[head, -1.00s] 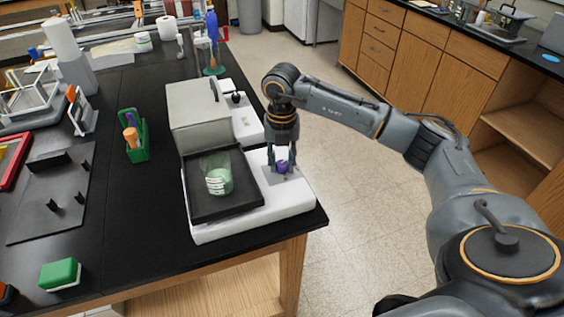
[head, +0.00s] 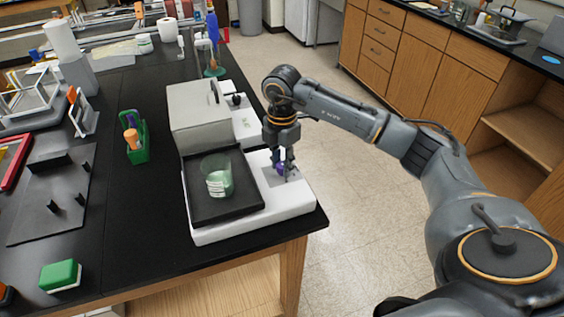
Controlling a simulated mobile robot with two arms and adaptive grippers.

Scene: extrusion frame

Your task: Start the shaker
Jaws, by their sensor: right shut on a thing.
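The shaker (head: 215,231) is a white unit with a black platform (head: 241,203) at the near right corner of the black bench. A glass beaker (head: 217,177) with pale green liquid stands on the platform. A purple knob (head: 281,167) sits on the grey panel at the shaker's right side. My right gripper (head: 286,174) points down from above and is shut on the knob, partly hiding it. My left gripper is not in view.
A grey box-shaped device (head: 196,116) stands right behind the shaker. A green rack (head: 137,150), a black plate with posts (head: 50,195) and a green block (head: 60,275) lie to the left. The bench between them is clear.

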